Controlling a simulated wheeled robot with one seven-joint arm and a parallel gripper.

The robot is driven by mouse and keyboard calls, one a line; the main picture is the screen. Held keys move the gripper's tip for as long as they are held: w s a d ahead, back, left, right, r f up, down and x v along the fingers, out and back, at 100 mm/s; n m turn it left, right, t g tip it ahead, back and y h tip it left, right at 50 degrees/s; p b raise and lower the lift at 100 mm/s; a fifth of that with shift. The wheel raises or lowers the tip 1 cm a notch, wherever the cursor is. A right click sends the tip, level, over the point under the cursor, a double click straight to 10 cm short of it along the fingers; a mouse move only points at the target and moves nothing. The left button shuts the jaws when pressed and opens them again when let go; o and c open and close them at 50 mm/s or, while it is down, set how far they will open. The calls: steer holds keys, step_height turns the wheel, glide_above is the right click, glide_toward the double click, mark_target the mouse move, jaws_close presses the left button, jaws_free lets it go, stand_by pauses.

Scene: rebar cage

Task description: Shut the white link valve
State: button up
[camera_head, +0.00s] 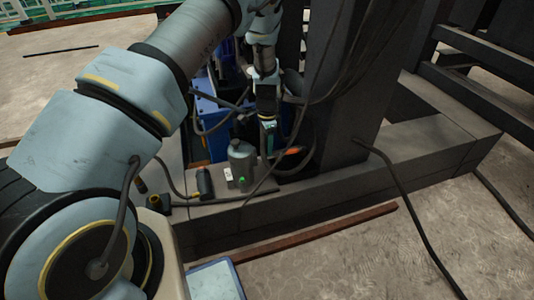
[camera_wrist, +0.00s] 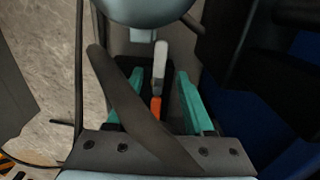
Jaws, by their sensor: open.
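In the wrist view a white link-shaped piece (camera_wrist: 160,62) stands upright between the two teal fingertips of my gripper (camera_wrist: 161,76). I take it to be part of the white link valve. An orange piece (camera_wrist: 155,108) shows below it, deeper between the fingers. My gripper is open, with a gap on both sides of the white piece; I cannot tell whether either finger touches it. In the head view my gripper (camera_head: 268,140) points down beside the dark column, near an orange piece (camera_head: 293,150). The white piece cannot be made out there.
A dark hose (camera_wrist: 125,100) crosses in front of the left finger in the wrist view. A grey-green canister (camera_head: 241,158) stands left of my gripper on the dark base frame. A dark column (camera_head: 345,90) rises at right, with several cables around it. Blue equipment (camera_head: 207,110) lies behind.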

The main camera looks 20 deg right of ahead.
steer(key=shift+f, duration=1.85)
steer(key=shift+c, duration=0.4)
jaws_close()
